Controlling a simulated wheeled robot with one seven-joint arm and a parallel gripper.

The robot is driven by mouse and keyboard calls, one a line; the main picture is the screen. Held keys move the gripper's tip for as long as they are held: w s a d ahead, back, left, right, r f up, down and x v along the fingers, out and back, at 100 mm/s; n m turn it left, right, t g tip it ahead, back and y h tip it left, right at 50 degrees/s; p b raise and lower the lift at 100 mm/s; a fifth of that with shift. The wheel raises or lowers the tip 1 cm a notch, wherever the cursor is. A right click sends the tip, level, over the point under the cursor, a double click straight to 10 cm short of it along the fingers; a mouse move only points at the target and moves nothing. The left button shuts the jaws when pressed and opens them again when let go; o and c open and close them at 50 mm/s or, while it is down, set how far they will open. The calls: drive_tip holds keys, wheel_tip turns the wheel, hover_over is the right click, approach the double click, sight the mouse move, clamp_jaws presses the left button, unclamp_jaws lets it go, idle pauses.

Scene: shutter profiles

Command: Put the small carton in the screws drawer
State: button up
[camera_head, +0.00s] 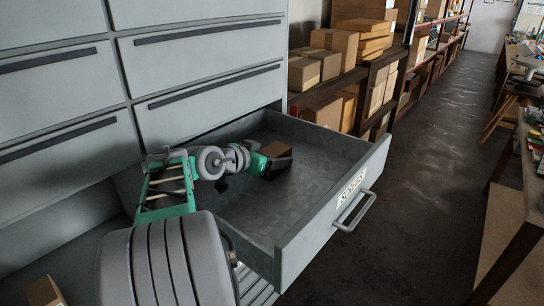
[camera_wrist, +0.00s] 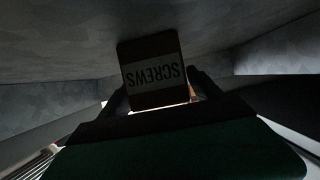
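The screws drawer (camera_head: 300,222) is pulled open, with a white label on its front that appears to read SCREWS. My gripper (camera_head: 277,160) reaches into the drawer toward its back part. The small brown carton (camera_head: 274,149) is at my gripper, partly hidden by a dark finger. I cannot tell whether the carton touches the drawer floor.
Closed grey drawers (camera_head: 205,55) stand above and left of the open one. Another carton (camera_head: 44,291) lies at the lower left. Shelves with boxes (camera_head: 340,45) stand behind. The aisle floor (camera_head: 430,180) on the right is clear, with a bench (camera_head: 510,240) beyond it.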

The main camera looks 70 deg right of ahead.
drive_tip(key=shift+r+p, duration=0.35)
drive_tip(key=shift+p, duration=0.05)
drive_tip(key=b+v, duration=0.2)
drive_tip(key=v, duration=0.5)
drive_tip(key=shift+w+f+b, duration=0.1)
drive_tip(key=shift+f+b, duration=0.05)
drive_tip(key=shift+b, duration=0.2)
drive_tip(key=shift+a, duration=0.2)
